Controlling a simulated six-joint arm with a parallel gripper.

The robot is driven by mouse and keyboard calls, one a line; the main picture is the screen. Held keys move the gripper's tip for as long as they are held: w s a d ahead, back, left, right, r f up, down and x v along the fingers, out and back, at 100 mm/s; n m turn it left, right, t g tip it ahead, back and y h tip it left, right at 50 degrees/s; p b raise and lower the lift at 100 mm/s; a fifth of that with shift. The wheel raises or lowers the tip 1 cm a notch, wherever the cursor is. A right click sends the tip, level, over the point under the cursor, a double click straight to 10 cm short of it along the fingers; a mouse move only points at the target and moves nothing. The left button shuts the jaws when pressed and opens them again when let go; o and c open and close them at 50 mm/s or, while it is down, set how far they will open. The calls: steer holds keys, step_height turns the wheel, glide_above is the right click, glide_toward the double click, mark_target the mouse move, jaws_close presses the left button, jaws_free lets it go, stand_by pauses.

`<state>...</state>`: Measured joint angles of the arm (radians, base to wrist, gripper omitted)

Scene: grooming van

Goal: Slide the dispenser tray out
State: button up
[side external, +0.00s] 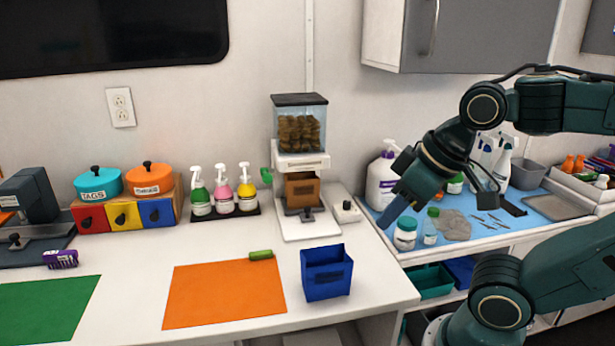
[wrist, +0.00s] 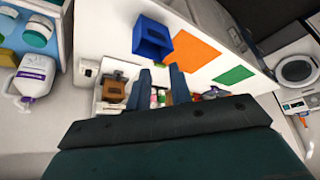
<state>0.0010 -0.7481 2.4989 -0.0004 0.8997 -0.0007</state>
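The dispenser (side external: 299,162) stands against the back wall, with a clear, dark-lidded hopper of brown treats and a green knob at its left. A brown box-like part, apparently the dispenser tray (side external: 302,191), sits under the white housing above the white base. The brown part also shows in the wrist view (wrist: 114,91), left of my fingers. My gripper (side external: 387,217) is in the air to the right of the dispenser, clear of it. In the wrist view my gripper's two fingers (wrist: 159,72) are apart with nothing between them.
A blue open bin (side external: 327,277) stands in front of the dispenser, by an orange mat (side external: 222,293) and a green roll (side external: 261,255). Pump bottles (side external: 223,193) stand left of the dispenser; a small white box (side external: 346,212) is right. Bottles crowd the blue-matted counter.

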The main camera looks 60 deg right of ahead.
steer(key=o, duration=0.3)
steer(key=shift+w+r, duration=0.1)
steer(key=shift+w, duration=0.1)
steer(key=shift+o, duration=0.2)
steer(key=shift+w+d+r, duration=0.1)
steer(key=shift+w, duration=0.15)
steer(key=g, duration=0.1)
glide_above(308, 207)
steer(key=s, duration=0.6)
step_height(308, 207, down, 7)
steer(key=shift+w+f, duration=0.1)
steer(key=shift+f, duration=0.1)
steer(key=shift+x, duration=6.75)
